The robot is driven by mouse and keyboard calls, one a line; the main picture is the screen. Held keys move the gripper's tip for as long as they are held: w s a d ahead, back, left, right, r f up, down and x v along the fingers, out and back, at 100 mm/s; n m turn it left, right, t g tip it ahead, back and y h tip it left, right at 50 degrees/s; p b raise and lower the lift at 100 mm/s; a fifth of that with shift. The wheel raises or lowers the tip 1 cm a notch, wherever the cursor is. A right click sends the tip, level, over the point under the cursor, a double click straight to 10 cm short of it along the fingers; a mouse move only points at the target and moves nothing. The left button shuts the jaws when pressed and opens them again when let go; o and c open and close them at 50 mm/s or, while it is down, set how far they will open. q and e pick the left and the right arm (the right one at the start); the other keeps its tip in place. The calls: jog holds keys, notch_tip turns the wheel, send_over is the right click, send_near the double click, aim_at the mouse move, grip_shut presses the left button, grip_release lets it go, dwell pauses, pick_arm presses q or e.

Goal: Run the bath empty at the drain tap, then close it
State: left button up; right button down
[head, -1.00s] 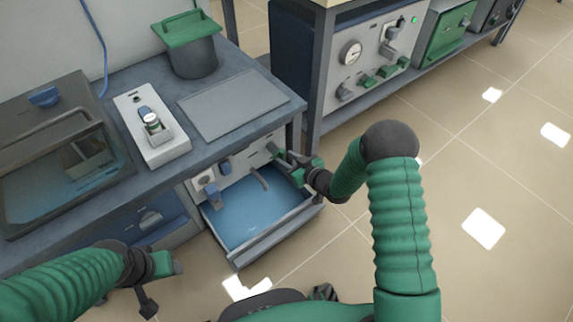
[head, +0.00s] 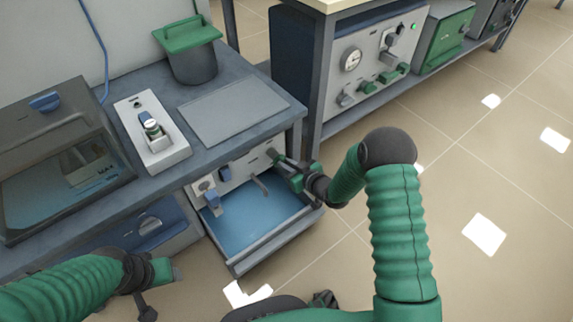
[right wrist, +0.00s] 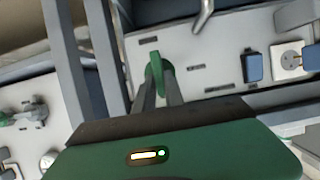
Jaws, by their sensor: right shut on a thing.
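A clear-lidded bath (head: 70,185) with bluish water stands on the bench at left. Below the bench, an open pan (head: 290,232) with a blue, water-like inside sits under a light panel (head: 240,170) with a bent spout (head: 260,186). I cannot tell which one the tap drains. My right gripper (head: 282,163) is shut on a green tap handle (right wrist: 158,75) at the panel's right; the handle shows between the fingers in the right wrist view. My left gripper (head: 160,280) hangs low at the left, apart from everything; its jaw opening is unclear.
A bench leg (head: 298,140) stands close to my right gripper. A green-lidded pot (head: 190,55) and a flat plate (head: 232,108) are on the bench. The floor at right is clear.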

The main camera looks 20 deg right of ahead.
jog(key=shift+a, duration=0.1)
jog(key=shift+s+a+f+n+t+h, duration=0.25)
jog(key=shift+n+t+h, duration=0.6)
jog(key=shift+n, duration=1.4)
jog(key=shift+s+a+f+n+t+h, duration=0.1)
jog(key=shift+a+f+n+t+h, duration=0.6)
jog(key=shift+n, duration=1.5)
jog(key=shift+s+f+n+t+h, duration=0.15)
jog(key=shift+n+t+h, duration=0.9)
jog(key=shift+n, duration=1.2)
jog(key=shift+f, duration=0.1)
jog(key=c, duration=1.4)
grip_release()
jog(key=shift+w, duration=0.1)
jog(key=shift+c, duration=0.2)
jog(key=shift+d, duration=0.1)
